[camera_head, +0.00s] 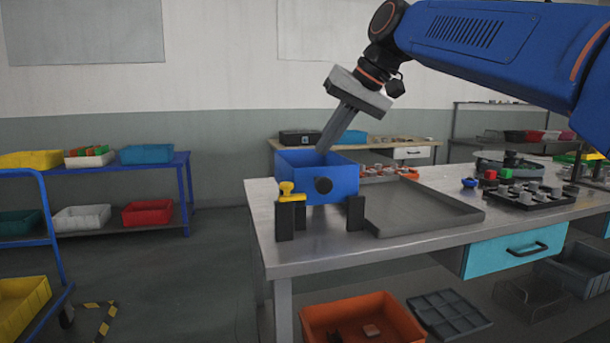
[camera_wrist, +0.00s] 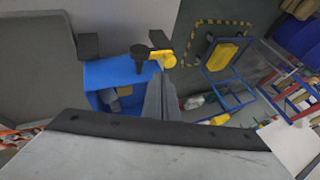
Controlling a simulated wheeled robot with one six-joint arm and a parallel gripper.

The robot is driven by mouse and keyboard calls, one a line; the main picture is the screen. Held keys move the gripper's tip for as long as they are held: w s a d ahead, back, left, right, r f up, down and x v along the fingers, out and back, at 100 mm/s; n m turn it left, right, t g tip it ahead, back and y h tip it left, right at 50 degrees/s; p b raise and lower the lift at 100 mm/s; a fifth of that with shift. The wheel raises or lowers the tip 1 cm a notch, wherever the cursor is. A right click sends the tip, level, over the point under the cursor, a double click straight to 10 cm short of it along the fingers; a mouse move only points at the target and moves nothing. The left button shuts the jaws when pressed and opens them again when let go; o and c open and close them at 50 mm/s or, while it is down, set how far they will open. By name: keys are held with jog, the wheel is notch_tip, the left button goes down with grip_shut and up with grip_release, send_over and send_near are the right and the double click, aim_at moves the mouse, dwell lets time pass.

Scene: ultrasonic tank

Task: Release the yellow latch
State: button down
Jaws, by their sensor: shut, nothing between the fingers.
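The blue tank (camera_head: 330,178) stands at the left end of the metal table, open on top, with a round black knob (camera_head: 323,185) on its front. The yellow latch (camera_head: 287,190) sits at the tank's front left corner, above black posts, with a rounded top. In the wrist view the latch (camera_wrist: 167,60) lies just beyond my fingertips, beside the black knob (camera_wrist: 139,52). My gripper (camera_head: 322,151) is shut and empty, pointing down at a slant by the tank's upper opening. I cannot tell whether its tips touch the tank. Small objects inside the tank (camera_wrist: 100,74) are partly visible.
A grey tray (camera_head: 415,215) lies right of the tank, with a black rack (camera_head: 530,197) of parts farther right. Black posts (camera_head: 355,212) stand before the tank. A blue shelf cart (camera_head: 120,164) stands to the left across open floor.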

aim_at(283, 184)
jog(key=shift+f, duration=0.1)
jog(key=x, duration=0.9)
jog(key=shift+w+a+f, duration=0.15)
jog(key=shift+a+f, duration=0.05)
jog(key=shift+f, duration=0.15)
jog(key=shift+s+a, duration=0.25)
jog(key=shift+a, duration=0.7)
jog(key=shift+s+a, duration=0.3)
jog(key=shift+a, duration=0.65)
jog(key=shift+r, duration=0.1)
